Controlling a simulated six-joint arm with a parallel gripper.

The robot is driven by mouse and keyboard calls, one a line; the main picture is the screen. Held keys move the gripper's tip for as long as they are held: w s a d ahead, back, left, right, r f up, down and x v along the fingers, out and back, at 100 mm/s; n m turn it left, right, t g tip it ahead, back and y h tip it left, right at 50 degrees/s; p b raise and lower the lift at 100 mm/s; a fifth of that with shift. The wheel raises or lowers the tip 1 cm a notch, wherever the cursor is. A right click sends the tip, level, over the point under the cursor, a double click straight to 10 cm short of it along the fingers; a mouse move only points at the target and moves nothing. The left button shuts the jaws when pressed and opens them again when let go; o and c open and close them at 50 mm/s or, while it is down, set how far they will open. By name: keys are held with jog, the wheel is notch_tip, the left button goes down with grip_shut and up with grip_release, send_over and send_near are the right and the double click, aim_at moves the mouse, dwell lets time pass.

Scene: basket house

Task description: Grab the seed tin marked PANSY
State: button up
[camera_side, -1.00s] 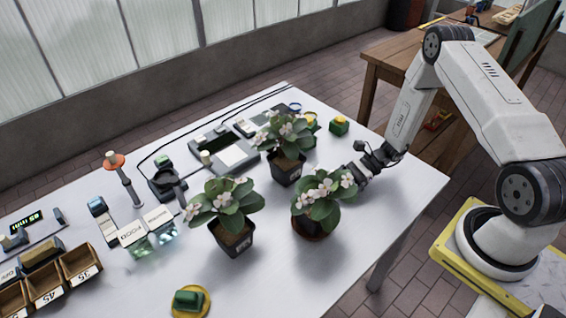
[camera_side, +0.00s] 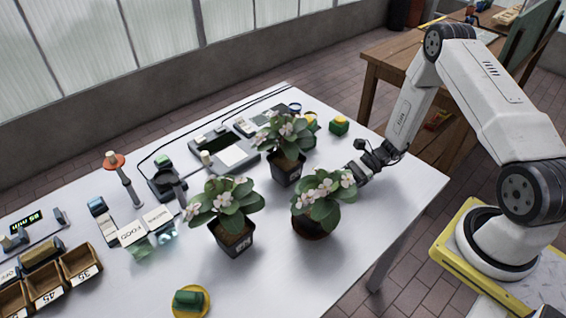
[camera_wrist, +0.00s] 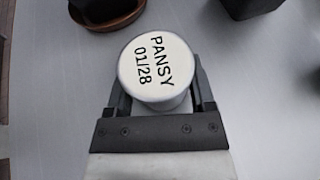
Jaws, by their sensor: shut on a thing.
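The seed tin (camera_wrist: 155,66) has a round cream lid printed "PANSY 01/28" and shows in the wrist view. My gripper (camera_wrist: 157,92) is shut on it, with one finger at each side of the tin. In the side view my gripper (camera_side: 352,174) is low over the right end of the white table, right behind a flowering potted plant. I cannot tell whether the tin touches the table.
The flowering plant (camera_side: 318,205) stands close to my gripper, with two more potted plants (camera_side: 232,215) (camera_side: 287,150) to its left. A green block with a yellow top (camera_side: 339,125) sits behind. The white table (camera_side: 400,190) is clear to the right of my gripper.

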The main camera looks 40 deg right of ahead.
jog(key=shift+r, duration=0.65)
jog(key=s+a+r, duration=0.1)
jog(key=s+r, duration=1)
jog(key=s, duration=0.3)
jog(key=shift+a+r, duration=0.15)
jog(key=shift+a, duration=0.25)
